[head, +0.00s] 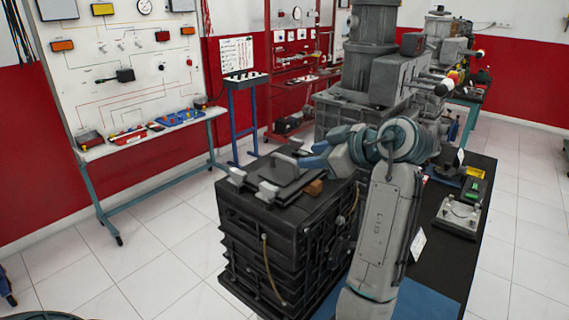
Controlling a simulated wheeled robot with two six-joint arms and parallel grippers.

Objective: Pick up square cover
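The square cover (286,181) is a dark flat plate with a grey handle (286,161) on top. It lies on the top of a black ribbed box-shaped housing (275,245) in the middle of the head view. Whether a finger touches the handle or the cover cannot be told. My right gripper is not in view.
Grey clamps (267,193) and a brown block (315,187) sit around the cover. A large grey machine (370,70) stands behind. A grey square fixture (458,215) lies on the dark bench to the right. Tiled floor is open to the left, before a wiring board (120,85).

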